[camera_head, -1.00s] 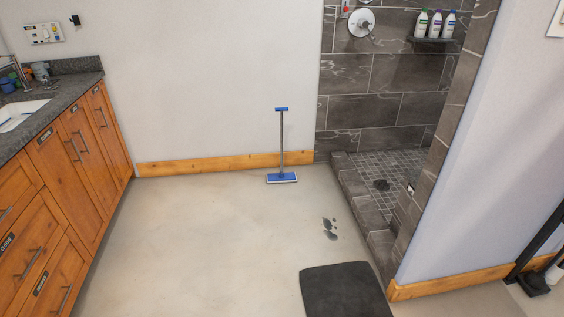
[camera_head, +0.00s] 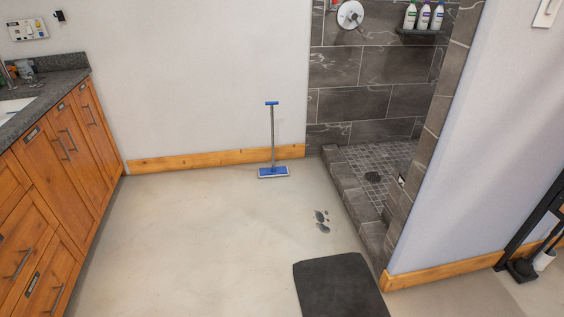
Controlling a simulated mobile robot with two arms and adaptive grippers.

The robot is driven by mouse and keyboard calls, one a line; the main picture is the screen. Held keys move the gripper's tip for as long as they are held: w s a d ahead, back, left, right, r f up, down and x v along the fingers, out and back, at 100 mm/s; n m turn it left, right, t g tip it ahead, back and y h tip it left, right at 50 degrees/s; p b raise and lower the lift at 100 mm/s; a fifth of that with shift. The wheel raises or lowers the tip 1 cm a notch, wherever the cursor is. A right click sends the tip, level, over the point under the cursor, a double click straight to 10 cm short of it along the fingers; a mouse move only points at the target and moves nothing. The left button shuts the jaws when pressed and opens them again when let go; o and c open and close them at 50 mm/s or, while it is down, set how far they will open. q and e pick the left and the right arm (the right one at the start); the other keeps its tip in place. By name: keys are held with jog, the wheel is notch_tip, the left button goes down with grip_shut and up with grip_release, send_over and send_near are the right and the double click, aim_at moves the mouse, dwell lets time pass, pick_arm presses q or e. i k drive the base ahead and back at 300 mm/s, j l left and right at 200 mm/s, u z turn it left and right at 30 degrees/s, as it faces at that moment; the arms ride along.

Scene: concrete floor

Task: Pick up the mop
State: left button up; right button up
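The mop (camera_head: 272,140) stands upright against the far white wall, just left of the shower opening. It has a grey pole, a blue T-shaped handle on top and a flat blue head (camera_head: 273,172) on the floor. Neither of my grippers shows in the head view.
A wooden cabinet (camera_head: 68,150) with a stone counter and sink runs along the left. A tiled shower with a raised curb (camera_head: 352,190) is at the right. The middle floor is clear.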

aim_at(273, 172)
jog(key=i, duration=3.25)
jog(key=l+z, duration=0.05)
jog(key=l, duration=0.05)
